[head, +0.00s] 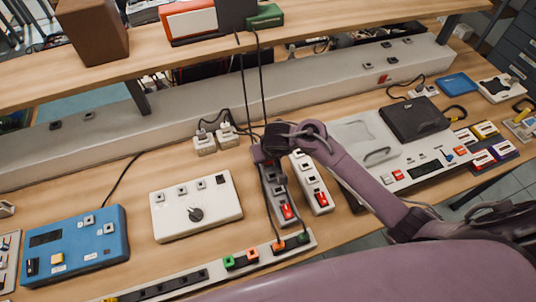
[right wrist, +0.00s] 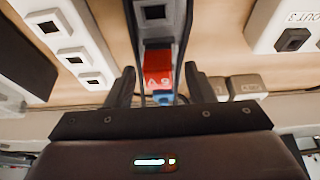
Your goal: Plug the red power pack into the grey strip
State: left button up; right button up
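My right gripper (head: 272,148) reaches in from the right, over the back end of the left one of two short light-grey socket strips (head: 274,202). In the right wrist view its two fingers (right wrist: 157,88) stand apart. Between them is a red block (right wrist: 158,78) with white marking, which looks like the red power pack. A gap shows on each side of it, so the fingers do not look closed on it. A grey strip with a socket (right wrist: 154,14) lies just beyond the block. Whether the block touches the strip I cannot tell. My left gripper is not in view.
A second strip (head: 311,182) with a red switch stands close on the right. White plugs (head: 205,143) are behind. A white box with a knob (head: 195,205) lies left. Black cables (head: 242,80) hang near my gripper. A long strip with coloured plugs (head: 205,272) runs in front.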

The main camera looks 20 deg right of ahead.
jog(key=p+v, duration=0.2)
jog(key=v, duration=0.2)
jog(key=w+p+v, duration=0.1)
jog(key=p+v, duration=0.2)
jog(key=v, duration=0.2)
jog(key=w+p+v, duration=0.1)
jog(key=p+v, duration=0.1)
jog(key=v, duration=0.2)
jog(key=shift+r, duration=0.55)
dwell(0.3)
jog(key=shift+s, duration=0.15)
dwell(0.4)
